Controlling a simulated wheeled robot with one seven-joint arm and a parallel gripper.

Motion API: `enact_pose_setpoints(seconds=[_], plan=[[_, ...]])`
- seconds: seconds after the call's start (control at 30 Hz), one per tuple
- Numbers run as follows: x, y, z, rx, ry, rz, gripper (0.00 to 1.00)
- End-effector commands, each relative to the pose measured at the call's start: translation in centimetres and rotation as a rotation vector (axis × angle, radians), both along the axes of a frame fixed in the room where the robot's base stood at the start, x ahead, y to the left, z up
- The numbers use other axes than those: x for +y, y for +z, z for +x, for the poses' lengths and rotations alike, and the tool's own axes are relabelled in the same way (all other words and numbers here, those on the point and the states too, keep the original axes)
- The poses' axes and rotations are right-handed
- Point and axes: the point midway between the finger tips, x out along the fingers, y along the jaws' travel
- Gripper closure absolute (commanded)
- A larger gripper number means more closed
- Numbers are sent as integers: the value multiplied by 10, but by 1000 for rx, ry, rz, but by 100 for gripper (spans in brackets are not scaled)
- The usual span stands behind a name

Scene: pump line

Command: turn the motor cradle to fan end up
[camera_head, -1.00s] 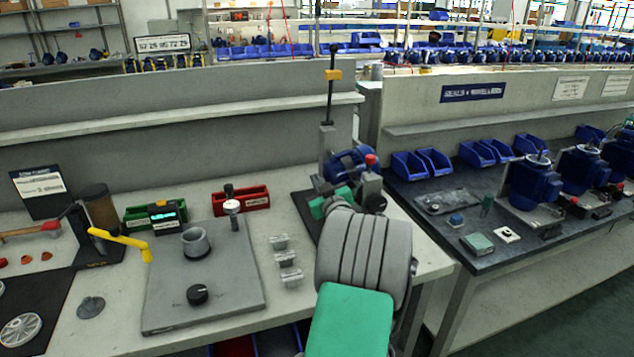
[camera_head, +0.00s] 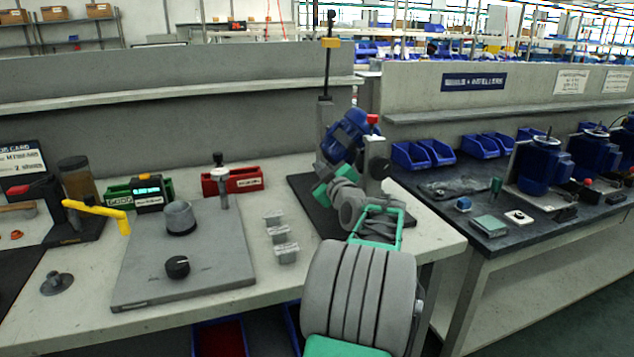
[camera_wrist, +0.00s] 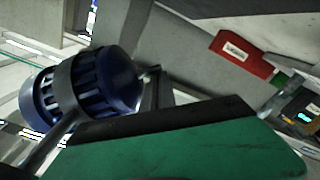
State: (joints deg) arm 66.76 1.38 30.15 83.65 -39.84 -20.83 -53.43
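The blue motor (camera_head: 347,137) sits in the motor cradle, whose grey upright (camera_head: 376,150) carries a red knob and a dark round knob. The motor leans at a slant, neither level nor upright. In the wrist view the blue motor (camera_wrist: 110,80) fills the left, with a dark band around it and a thin shaft-like tip at its right end. My arm reaches to the cradle from the front. My gripper (camera_head: 325,186) is at the motor's lower side; its fingertips are hidden, so I cannot tell whether it grips the cradle.
A grey plate (camera_head: 215,270) with a cup and knob lies left on the bench. Small metal blocks (camera_head: 279,235) stand between it and the cradle. Red (camera_head: 245,180) and green (camera_head: 120,195) bins stand behind. A dark side bench (camera_head: 450,200) with blue motors is at right.

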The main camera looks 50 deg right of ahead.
Motion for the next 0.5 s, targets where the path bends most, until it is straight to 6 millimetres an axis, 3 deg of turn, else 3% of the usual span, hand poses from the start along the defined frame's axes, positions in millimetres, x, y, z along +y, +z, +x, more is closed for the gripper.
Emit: enact_pose_setpoints(seconds=[0.03,0.5], plan=[[-2,-8,-1,0,-1,-1,100],[-8,-12,-4,-1,0,2,100]])
